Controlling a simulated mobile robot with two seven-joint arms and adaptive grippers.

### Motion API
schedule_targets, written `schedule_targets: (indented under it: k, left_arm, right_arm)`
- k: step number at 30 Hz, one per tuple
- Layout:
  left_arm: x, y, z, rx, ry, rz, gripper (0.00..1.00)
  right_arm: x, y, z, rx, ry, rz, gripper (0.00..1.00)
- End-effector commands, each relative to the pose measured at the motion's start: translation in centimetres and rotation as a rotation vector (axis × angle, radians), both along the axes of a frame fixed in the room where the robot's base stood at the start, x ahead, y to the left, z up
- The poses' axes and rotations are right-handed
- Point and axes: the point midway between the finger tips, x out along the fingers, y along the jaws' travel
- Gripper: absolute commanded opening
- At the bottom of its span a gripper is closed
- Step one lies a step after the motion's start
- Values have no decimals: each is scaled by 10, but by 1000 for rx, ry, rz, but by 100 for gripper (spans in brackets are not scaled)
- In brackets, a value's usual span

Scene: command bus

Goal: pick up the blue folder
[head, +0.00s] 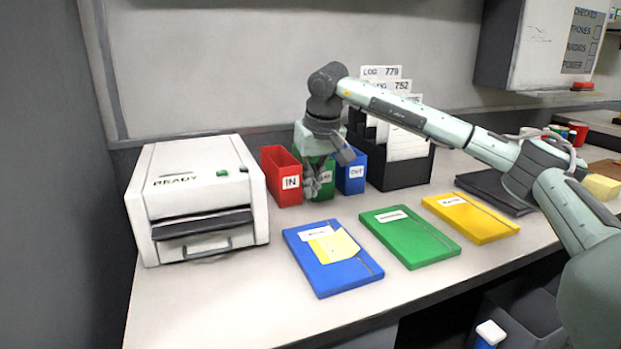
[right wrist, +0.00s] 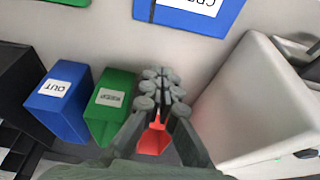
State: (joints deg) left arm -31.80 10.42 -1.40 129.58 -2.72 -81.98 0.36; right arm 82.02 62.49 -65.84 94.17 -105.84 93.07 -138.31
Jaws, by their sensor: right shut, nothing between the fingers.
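The blue folder (head: 345,279) lies flat at the front of the counter. It carries a white label and a yellow sheet on its cover. Part of it shows at the top of the right wrist view (right wrist: 222,20). My right gripper (head: 313,190) is shut and empty, pointing down in front of the red and green bins, behind the folder and apart from it. Its closed fingers also show in the right wrist view (right wrist: 160,88). My left gripper is in neither view.
A white machine (head: 190,200) marked READY stands left. A red bin (head: 280,178), green bin (head: 322,185) and blue bin (head: 352,175) stand behind the folders. A green folder (head: 405,240) and yellow folder (head: 470,220) lie to the right. A black file rack (head: 405,172) stands behind.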

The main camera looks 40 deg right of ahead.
Motion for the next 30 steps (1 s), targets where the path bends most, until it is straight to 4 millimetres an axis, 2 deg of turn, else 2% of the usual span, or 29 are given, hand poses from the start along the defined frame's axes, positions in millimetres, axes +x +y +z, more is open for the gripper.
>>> schedule_targets:
  k: [3,8,10,15,21,30]
  left_arm:
    - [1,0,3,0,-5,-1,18]
    - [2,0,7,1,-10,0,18]
    - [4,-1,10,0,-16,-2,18]
    - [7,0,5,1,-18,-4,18]
    - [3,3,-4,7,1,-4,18]
    - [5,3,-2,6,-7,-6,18]
  right_arm:
    - [8,-2,-28,0,5,1,0]
    - [16,-4,-54,-1,1,2,0]
    - [2,-2,-51,-2,-1,2,0]
    - [-16,3,-51,-1,-1,1,0]
    - [-22,5,-51,0,0,0,0]
    - [-23,5,-51,0,0,0,0]
